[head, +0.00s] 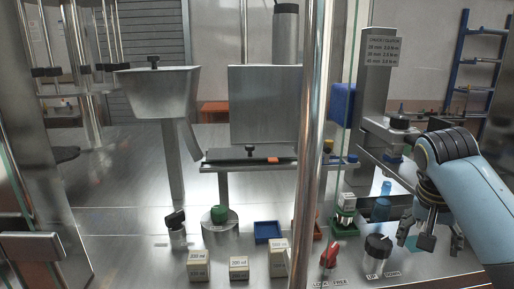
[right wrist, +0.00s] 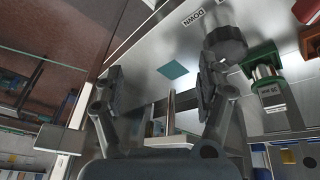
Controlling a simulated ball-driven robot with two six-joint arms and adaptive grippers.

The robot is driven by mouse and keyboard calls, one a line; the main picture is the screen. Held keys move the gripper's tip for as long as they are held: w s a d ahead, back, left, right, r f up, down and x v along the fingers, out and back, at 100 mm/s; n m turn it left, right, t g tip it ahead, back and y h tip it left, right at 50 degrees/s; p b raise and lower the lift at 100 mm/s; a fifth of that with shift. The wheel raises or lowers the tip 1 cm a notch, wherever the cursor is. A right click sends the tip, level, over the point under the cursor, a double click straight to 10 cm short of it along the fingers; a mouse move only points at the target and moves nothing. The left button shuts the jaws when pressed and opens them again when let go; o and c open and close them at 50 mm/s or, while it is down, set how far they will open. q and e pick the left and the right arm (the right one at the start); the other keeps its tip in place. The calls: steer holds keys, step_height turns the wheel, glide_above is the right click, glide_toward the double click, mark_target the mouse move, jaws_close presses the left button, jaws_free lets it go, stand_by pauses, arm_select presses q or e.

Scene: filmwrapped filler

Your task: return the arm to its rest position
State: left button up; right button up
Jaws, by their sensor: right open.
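My right gripper (head: 424,240) is at the right side of the head view, its arm coming in from the right edge. It hangs low over the metal deck, right of the black knob (head: 378,246). In the right wrist view its two fingers (right wrist: 158,85) are spread apart with nothing between them. A teal square (right wrist: 173,69) on the metal surface shows beyond the gap. The black knob (right wrist: 224,42) appears close to the right finger. My left gripper is not in the head view.
A steel post (head: 312,130) stands mid-view. A hopper (head: 157,95) stands left. A machine column (head: 372,100) rises behind my right arm.

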steer(key=s+a+f+n+y, duration=0.1)
steer(key=s+a+n, duration=0.15)
steer(key=s, duration=0.75)
steer(key=s+a+n+t+y, duration=0.1)
steer(key=s+a+n, duration=0.15)
steer(key=s, duration=0.65)
steer(key=s+a+f+n, duration=0.15)
steer(key=s+n, duration=0.25)
steer(key=s, duration=0.6)
step_height(320, 180, down, 42)
steer(key=s+d+g+b, duration=0.1)
steer(key=s+d+b, duration=0.15)
steer(key=b, duration=1.15)
steer(key=s+f+b, duration=0.5)
steer(key=s+f, duration=0.3)
steer(key=f, duration=0.4)
steer(key=s+d+f+m+g+b, duration=0.1)
steer(key=s+f+b, duration=0.4)
steer(key=s+f, duration=0.4)
step_height(320, 180, down, 4)
steer(key=shift+s+r, duration=0.25)
